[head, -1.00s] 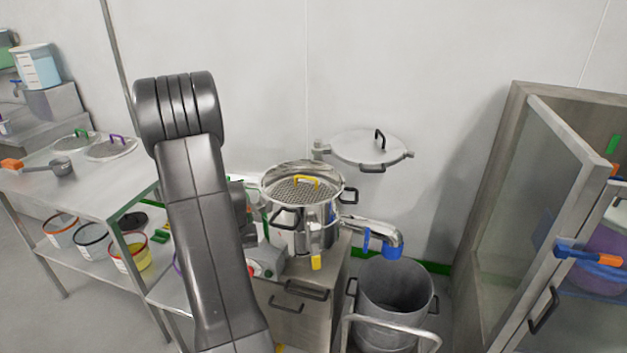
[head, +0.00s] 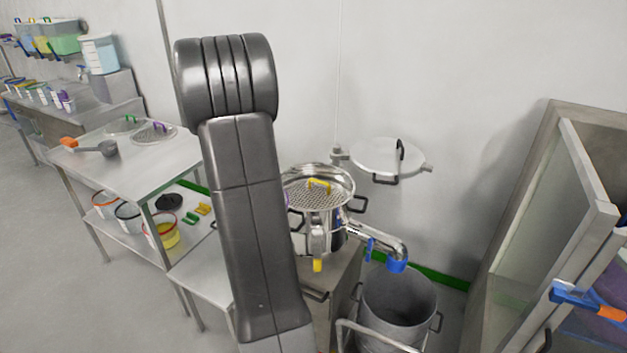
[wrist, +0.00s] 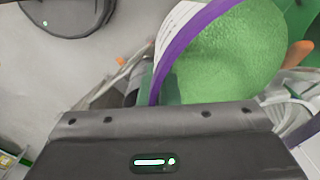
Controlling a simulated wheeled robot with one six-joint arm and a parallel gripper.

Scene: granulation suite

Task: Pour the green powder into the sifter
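In the wrist view, green powder (wrist: 231,58) lies in a tub with a purple rim (wrist: 191,35) and a white label. The tub sits very close in front of my gripper, and its near part is hidden behind the dark gripper body. My fingertips are not visible, so I cannot tell if they are shut on it. In the head view my dark arm stands in front and hides the gripper. A small purple bit (head: 287,198) shows at the arm's right edge beside the sifter. The steel sifter (head: 318,193) has a round mesh with a yellow handle and stands open on top.
A steel bin (head: 398,302) stands under the sifter's blue-tipped spout (head: 397,265). A steel table (head: 170,160) with tubs below is at left. A glass-door cabinet (head: 565,220) is at right. A round lid (head: 388,157) is by the wall.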

